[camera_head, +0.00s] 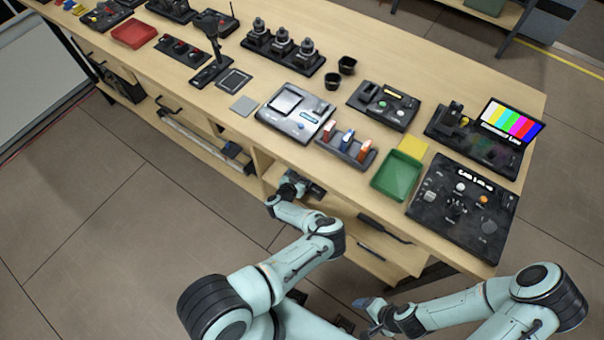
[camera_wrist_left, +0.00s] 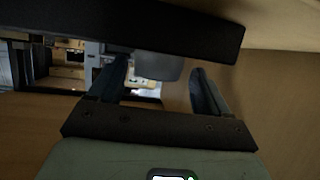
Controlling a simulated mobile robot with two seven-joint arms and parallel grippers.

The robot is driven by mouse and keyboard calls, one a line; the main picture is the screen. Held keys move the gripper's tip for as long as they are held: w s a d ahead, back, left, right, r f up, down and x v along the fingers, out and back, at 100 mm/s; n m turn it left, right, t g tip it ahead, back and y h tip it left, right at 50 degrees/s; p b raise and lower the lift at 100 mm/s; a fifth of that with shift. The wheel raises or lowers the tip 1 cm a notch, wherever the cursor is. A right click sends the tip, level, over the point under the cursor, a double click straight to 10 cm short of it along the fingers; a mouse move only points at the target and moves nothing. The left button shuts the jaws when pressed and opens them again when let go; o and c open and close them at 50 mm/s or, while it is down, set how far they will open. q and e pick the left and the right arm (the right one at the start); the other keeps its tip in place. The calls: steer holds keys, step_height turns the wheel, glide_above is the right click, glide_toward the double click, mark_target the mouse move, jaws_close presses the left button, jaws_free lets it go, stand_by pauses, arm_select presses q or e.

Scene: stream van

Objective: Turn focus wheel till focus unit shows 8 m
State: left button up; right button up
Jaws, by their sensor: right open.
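Several control units stand on the wooden bench, and I cannot tell for sure which one is the focus unit. No focus wheel and no reading of 8 m can be made out. A black panel (camera_head: 462,205) at the right front has a lit text display, too small to read surely, and several knobs. My left gripper (camera_head: 308,188) is by the bench's front edge, below the top. In the left wrist view its fingers (camera_wrist_left: 158,92) are apart, with a grey rounded part (camera_wrist_left: 158,66) beyond them. My right gripper (camera_head: 362,304) is open and low in front of the bench, away from the units.
A green tray (camera_head: 398,176), a rack with coloured pieces (camera_head: 345,146), a grey console (camera_head: 296,112) and a colour-bar screen (camera_head: 511,121) crowd the bench's right half. Two black cups (camera_head: 340,72) stand behind. Drawers (camera_head: 372,247) and an open shelf lie below the bench top.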

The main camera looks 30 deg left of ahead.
arm_select(q)
steer(key=b+v, duration=0.1)
steer(key=v, duration=1.2)
steer(key=shift+s+r, duration=0.15)
